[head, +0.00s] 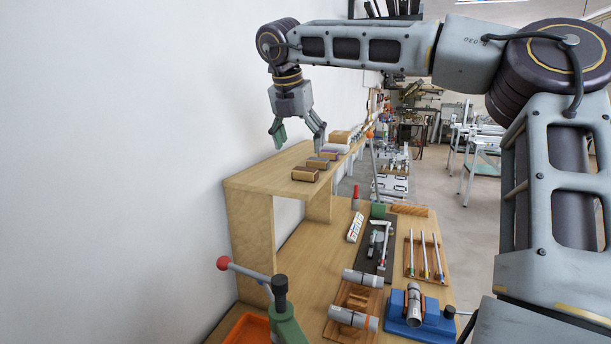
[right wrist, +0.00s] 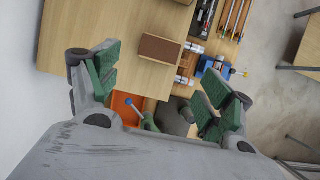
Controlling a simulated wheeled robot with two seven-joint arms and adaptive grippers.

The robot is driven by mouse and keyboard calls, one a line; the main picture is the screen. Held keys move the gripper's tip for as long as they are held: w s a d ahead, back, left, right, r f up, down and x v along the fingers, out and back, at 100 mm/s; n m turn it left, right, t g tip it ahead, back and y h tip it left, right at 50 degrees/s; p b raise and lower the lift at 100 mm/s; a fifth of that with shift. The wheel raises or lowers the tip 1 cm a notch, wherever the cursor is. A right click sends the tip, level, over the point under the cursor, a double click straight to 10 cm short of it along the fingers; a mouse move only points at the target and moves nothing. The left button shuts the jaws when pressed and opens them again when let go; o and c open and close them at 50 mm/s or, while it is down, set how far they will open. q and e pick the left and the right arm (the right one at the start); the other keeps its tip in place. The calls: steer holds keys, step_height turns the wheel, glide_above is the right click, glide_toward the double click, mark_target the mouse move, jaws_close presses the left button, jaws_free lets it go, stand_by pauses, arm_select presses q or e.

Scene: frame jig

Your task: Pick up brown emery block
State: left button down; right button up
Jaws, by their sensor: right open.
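The brown emery block (head: 305,174) lies at the near end of the raised wooden shelf in the head view, with a dark brown top and lighter sides. It also shows in the right wrist view (right wrist: 159,50), lying flat near the shelf edge, beyond and between the fingers. My right gripper (head: 298,143) is open and empty above the shelf, fingers pointing down, apart from the block. Its spread green-padded fingers show in the right wrist view (right wrist: 160,76). My left gripper is not in view.
A white wall stands left of the shelf. The lower bench holds a blue fixture (head: 420,322), metal cylinders and a red-knobbed lever (head: 224,263).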

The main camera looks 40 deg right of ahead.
mark_target(305, 169)
steer(key=shift+x, duration=1.9)
steer(key=shift+a, duration=0.1)
steer(key=shift+f, duration=0.1)
steer(key=shift+d+p+x, duration=0.15)
steer(key=shift+p+x, duration=0.25)
steer(key=shift+x, duration=0.6)
steer(key=shift+d+p+x, duration=0.15)
steer(key=shift+p+x, duration=0.2)
steer(key=shift+x, duration=0.65)
steer(key=shift+w+d+f, duration=0.1)
steer(key=shift+w+f, duration=0.1)
steer(key=shift+f, duration=0.15)
steer(key=shift+c, duration=0.3)
steer(key=c, duration=1)
steer(key=shift+r, duration=0.1)
steer(key=shift+c, duration=0.2)
